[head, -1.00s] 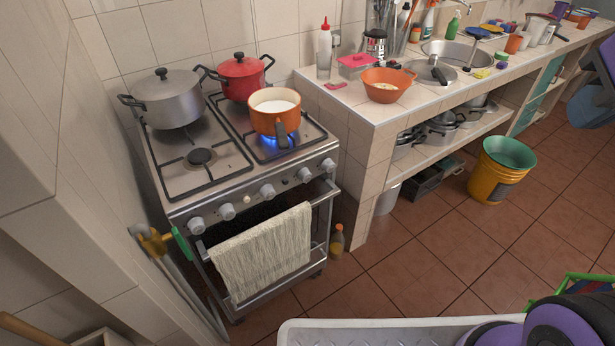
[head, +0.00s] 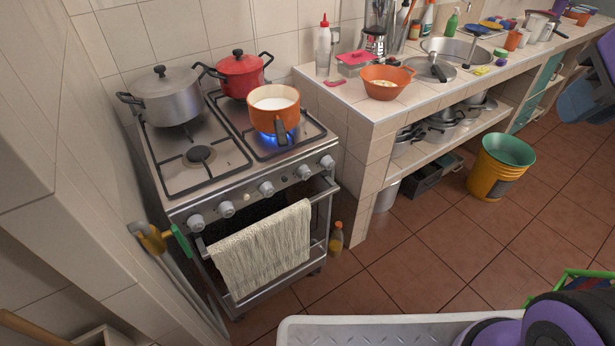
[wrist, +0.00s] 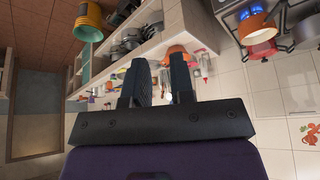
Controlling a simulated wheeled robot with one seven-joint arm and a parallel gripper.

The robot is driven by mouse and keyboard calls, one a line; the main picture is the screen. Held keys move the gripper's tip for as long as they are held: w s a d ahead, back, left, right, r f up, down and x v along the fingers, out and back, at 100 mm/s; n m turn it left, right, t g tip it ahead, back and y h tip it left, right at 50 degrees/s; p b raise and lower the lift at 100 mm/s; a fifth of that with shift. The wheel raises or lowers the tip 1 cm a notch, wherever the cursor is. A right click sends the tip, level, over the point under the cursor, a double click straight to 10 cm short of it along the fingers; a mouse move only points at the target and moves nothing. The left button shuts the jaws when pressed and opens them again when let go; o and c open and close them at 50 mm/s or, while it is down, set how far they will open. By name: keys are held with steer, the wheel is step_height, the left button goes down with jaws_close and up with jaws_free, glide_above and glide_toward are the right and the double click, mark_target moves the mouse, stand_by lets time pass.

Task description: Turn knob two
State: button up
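The stove (head: 225,165) stands at the left in the head view, with a row of several round grey knobs on its front panel. The leftmost knob (head: 196,222) and the second knob from the left (head: 227,210) sit above the oven towel; the middle knob (head: 266,188) and two more, including the rightmost knob (head: 327,162), are further right. No label shows which is knob two. A blue flame burns under the orange pot (head: 274,110). My gripper (wrist: 163,75) shows in the wrist view with its two dark fingers apart and nothing between them, away from the knobs.
A grey pot (head: 172,97) and a red pot (head: 240,75) stand on the stove. A cream towel (head: 262,250) hangs on the oven handle (head: 325,190). The tiled counter (head: 350,98) adjoins the stove's right. A yellow bucket (head: 494,172) stands on the otherwise fairly open floor.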

steer(key=o, duration=0.7)
steer(key=w, duration=0.3)
steer(key=shift+w+a+f, duration=0.1)
steer(key=shift+a+f, duration=0.1)
steer(key=shift+f, duration=0.1)
steer(key=w+a+f+n+t, duration=0.1)
steer(key=w+a+f, duration=0.1)
steer(key=w, duration=0.6)
steer(key=w+a+f+n+t, duration=0.1)
steer(key=w+a+f, duration=0.1)
steer(key=w, duration=0.6)
steer(key=shift+a+f+t+y, duration=0.4)
steer(key=shift+f, duration=0.3)
steer(key=w+a+f+n+t+y, duration=0.2)
steer(key=w+a+f+t+y, duration=0.1)
steer(key=w+a+f, duration=0.75)
steer(key=n+t+y, duration=0.1)
steer(key=t+y, duration=0.2)
steer(key=y, duration=0.2)
glide_toward(307, 178)
steer(key=w+d+r, duration=0.1)
steer(key=w+r, duration=0.4)
steer(key=s+f+t, duration=0.1)
steer(key=s+f, duration=0.5)
steer(key=shift+m, duration=0.3)
steer(key=x, duration=1.1)
steer(key=shift+a+r, duration=0.25)
steer(key=shift+a, duration=0.05)
steer(key=shift+c, duration=0.2)
